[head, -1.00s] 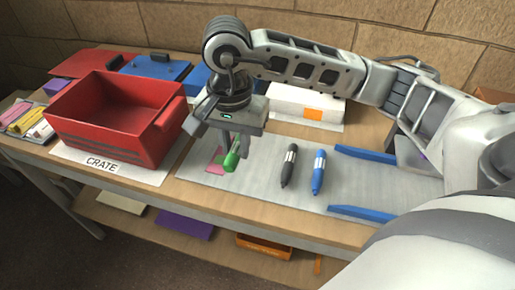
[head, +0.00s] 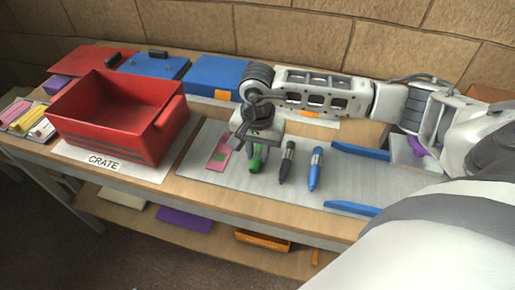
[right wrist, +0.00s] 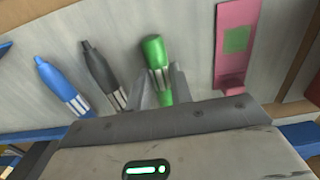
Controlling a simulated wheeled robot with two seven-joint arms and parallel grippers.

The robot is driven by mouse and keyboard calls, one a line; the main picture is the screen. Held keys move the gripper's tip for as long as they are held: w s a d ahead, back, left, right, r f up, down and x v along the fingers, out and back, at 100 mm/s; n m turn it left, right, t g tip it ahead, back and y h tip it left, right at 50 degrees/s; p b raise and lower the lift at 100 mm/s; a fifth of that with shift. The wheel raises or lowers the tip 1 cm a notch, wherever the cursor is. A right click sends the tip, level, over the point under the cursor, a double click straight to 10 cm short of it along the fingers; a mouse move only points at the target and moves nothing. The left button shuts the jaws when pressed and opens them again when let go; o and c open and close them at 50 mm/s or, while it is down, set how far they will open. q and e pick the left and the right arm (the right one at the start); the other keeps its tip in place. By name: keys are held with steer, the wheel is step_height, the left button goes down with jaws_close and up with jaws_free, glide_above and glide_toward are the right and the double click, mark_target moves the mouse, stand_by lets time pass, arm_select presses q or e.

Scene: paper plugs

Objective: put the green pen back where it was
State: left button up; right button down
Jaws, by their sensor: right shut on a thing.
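The green pen (head: 257,150) is held in my right gripper (head: 260,160), over the grey mat (head: 200,165) and just left of the black pen. In the right wrist view, the green pen (right wrist: 154,52) sticks out between the fingers of the right gripper (right wrist: 160,88). I cannot tell whether it touches the mat. The black pen (head: 287,162) and the blue pen (head: 315,169) lie side by side on the mat to its right; the black pen (right wrist: 102,72) and blue pen (right wrist: 62,86) also show in the wrist view. My left gripper is out of view.
A pink card with a green square (head: 219,153) lies left of the green pen. A red crate (head: 118,135) stands further left behind a CRATE label (head: 105,162). Blue rails (head: 352,208) edge the mat's right part. Blue boxes (head: 216,76) stand at the back.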

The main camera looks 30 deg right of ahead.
mark_target(257, 154)
steer(key=shift+f, duration=0.15)
steer(key=c, duration=1.3)
jaws_free()
steer(key=shift+o, duration=0.2)
steer(key=shift+r, duration=0.35)
step_height(257, 154, up, 12)
steer(key=b, duration=0.1)
steer(key=shift+f, duration=0.15)
